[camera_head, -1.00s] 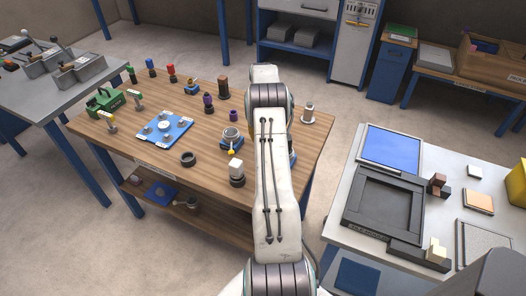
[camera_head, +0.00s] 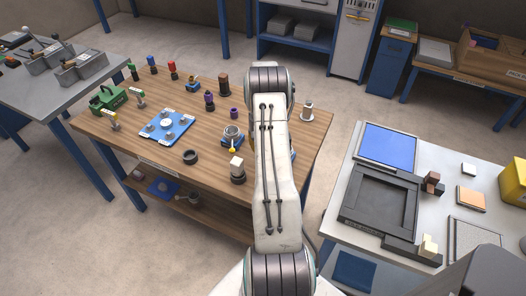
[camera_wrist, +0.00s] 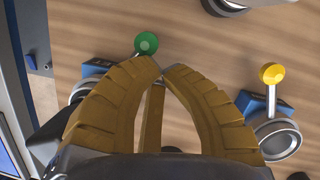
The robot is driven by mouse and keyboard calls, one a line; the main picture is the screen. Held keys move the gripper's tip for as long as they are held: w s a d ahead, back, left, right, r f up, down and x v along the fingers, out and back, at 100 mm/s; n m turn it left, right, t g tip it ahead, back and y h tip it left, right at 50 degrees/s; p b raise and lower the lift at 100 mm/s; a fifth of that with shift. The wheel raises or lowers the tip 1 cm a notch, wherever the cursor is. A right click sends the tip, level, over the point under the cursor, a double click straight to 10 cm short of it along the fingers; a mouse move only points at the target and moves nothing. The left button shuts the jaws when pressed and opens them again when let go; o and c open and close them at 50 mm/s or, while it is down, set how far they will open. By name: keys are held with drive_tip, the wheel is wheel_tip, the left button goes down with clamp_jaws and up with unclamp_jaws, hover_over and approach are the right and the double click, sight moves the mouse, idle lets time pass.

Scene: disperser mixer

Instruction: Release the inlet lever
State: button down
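In the wrist view, a lever with a green ball knob (camera_wrist: 146,43) stands just beyond my fingertips; its blue base (camera_wrist: 97,67) and grey ring are partly behind the left finger. My gripper (camera_wrist: 162,68) has its two brown fingers curved together, tips almost meeting, with nothing seen held between them. A second lever with a yellow ball knob (camera_wrist: 272,73) stands to the right, by a grey round cup on a blue base. It also shows in the head view (camera_head: 232,150). No label tells which lever is the inlet. My arm hides my gripper in the head view.
The wooden table (camera_head: 205,185) holds a blue plate with several knobs (camera_head: 166,126), a green device (camera_head: 107,98), a black ring (camera_head: 190,157) and a white block on a dark base (camera_head: 237,169). A light table with a black tray (camera_head: 380,200) stands right.

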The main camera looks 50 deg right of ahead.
drive_tip(key=shift+s+f+b, duration=0.1)
drive_tip(key=shift+f+b, duration=0.05)
drive_tip(key=shift+b, duration=0.5)
drive_tip(key=shift+s+a+b, duration=0.2)
drive_tip(key=shift+s+b, duration=0.05)
drive_tip(key=shift+b, duration=0.65)
drive_tip(key=shift+s+a+f+b, duration=0.1)
drive_tip(key=shift+s+a+b, duration=0.3)
drive_tip(key=shift+b, duration=0.8)
drive_tip(key=shift+s+a+b, duration=0.1)
drive_tip(key=shift+s+b, duration=0.35)
drive_tip(key=shift+s, duration=0.3)
drive_tip(key=shift+s+a+r, duration=0.1)
drive_tip(key=shift+s+r, duration=0.05)
drive_tip(key=shift+s, duration=0.3)
drive_tip(key=shift+s+a+r, duration=0.1)
drive_tip(key=shift+s, duration=0.35)
drive_tip(key=shift+w+d, duration=0.1)
drive_tip(key=shift+d, duration=0.1)
drive_tip(key=shift+w+d+p, duration=0.4)
drive_tip(key=shift+w, duration=0.1)
